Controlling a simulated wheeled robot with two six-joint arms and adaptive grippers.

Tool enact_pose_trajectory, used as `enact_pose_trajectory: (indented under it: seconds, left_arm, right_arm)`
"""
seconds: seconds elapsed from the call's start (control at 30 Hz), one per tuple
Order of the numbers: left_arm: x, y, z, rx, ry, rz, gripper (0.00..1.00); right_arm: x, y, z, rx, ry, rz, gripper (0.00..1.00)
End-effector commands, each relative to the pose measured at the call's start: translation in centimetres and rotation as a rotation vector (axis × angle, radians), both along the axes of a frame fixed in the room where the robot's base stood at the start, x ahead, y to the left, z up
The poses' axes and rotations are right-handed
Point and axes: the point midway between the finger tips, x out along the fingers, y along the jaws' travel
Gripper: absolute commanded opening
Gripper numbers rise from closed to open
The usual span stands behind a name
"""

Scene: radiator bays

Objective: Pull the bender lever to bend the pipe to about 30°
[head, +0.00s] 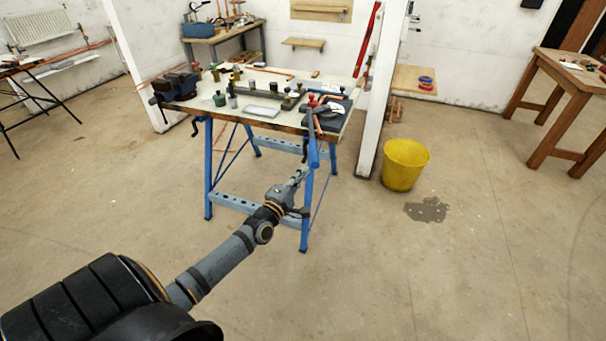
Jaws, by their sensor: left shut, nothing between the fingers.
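The pipe bender (325,112) sits at the front right corner of the workbench (285,127), with a red part on top. Its blue lever (313,152) points down and toward me past the bench edge. A copper-coloured pipe (318,126) shows beside the lever; its bend angle is too small to read. My left gripper (298,178) is shut and empty, just below and left of the lever's end, in front of the bench's blue legs. I cannot tell whether it touches the lever. My right gripper is not in view.
A vise (178,86) stands at the bench's left end, with several fittings and tools on top. A yellow bucket (405,165) stands on the floor at right, near a dark wet patch (427,210). A wooden table (570,85) is at far right. The front floor is clear.

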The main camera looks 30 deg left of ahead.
Motion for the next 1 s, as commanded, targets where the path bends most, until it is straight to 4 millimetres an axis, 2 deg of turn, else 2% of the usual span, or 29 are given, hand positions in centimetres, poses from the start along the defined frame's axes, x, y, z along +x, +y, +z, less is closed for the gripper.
enact_pose_trajectory:
  seconds: [0.4,0.5,0.57,0.7,0.83,1.0]
  left_arm:
    - [0.3,-0.3,0.1,0.000,0.000,0.001,0.00]
    - [0.5,-0.8,0.3,-0.004,-0.002,0.016,0.00]
    - [0.8,-1.4,0.6,-0.007,-0.005,0.036,0.00]
    - [2.0,-4.1,0.6,-0.010,-0.004,0.092,0.00]
    - [3.4,-6.8,0.0,-0.006,-0.003,0.108,0.00]
    - [4.3,-8.5,0.0,-0.001,-0.001,0.105,0.00]
  right_arm:
    - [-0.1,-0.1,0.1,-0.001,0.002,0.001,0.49]
    - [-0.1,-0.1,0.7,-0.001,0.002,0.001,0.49]
    - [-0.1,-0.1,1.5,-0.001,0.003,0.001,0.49]
    - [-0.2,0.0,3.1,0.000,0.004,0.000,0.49]
    - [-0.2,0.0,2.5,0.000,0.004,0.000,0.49]
    - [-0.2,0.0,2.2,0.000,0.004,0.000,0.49]
